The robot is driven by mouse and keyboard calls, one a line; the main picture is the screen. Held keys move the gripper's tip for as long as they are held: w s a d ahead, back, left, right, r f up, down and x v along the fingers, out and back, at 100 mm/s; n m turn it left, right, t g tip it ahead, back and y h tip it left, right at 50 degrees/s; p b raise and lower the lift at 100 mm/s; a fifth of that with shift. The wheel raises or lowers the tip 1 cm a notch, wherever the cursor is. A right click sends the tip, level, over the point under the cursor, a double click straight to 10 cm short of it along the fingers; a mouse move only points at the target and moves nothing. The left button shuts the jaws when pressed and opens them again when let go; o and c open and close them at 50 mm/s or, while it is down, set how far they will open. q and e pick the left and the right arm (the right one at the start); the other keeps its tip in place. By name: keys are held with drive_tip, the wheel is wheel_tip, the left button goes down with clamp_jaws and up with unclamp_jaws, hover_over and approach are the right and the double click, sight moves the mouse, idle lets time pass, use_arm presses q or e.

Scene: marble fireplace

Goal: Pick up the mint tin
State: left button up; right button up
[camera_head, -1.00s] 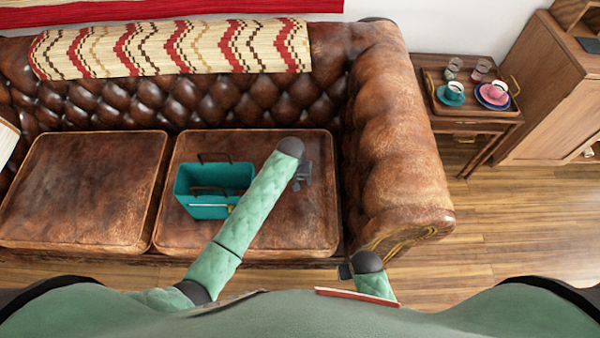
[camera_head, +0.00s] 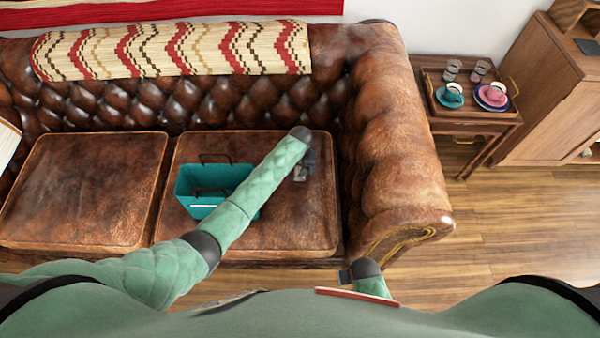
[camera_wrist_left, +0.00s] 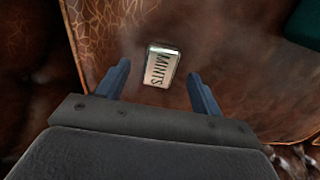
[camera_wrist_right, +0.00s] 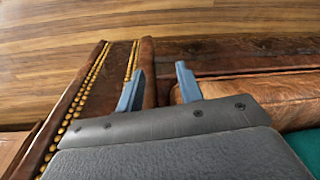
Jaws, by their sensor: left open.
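The mint tin (camera_wrist_left: 161,65), a small silver-edged box with a pale face marked "MINTS", lies on the brown leather seat cushion (camera_head: 290,225). In the left wrist view it sits between and slightly beyond the fingertips of my left gripper (camera_wrist_left: 158,70), apart from both fingers. That gripper is open and empty. In the head view my left gripper (camera_head: 304,168) is over the right part of the cushion, and the tin is hard to make out there. My right gripper (camera_wrist_right: 160,68) is open and empty, low in front of the sofa arm.
A teal basket (camera_head: 200,185) with dark handles stands on the same cushion, left of my left gripper and partly behind my forearm. The rolled sofa arm (camera_head: 400,150) rises at the right. A side table (camera_head: 470,122) holds cups and glasses on a tray.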

use_arm(q)
drive_tip(key=shift+w+f, duration=0.1)
drive_tip(key=shift+f, duration=1.4)
use_arm(e)
drive_tip(key=shift+s+d+f, duration=0.1)
drive_tip(key=shift+s+f, duration=0.2)
drive_tip(key=shift+f, duration=0.3)
drive_tip(key=shift+s+f, duration=0.25)
drive_tip(key=shift+f, duration=0.3)
use_arm(q)
drive_tip(key=c, duration=1.1)
drive_tip(key=shift+o, duration=0.2)
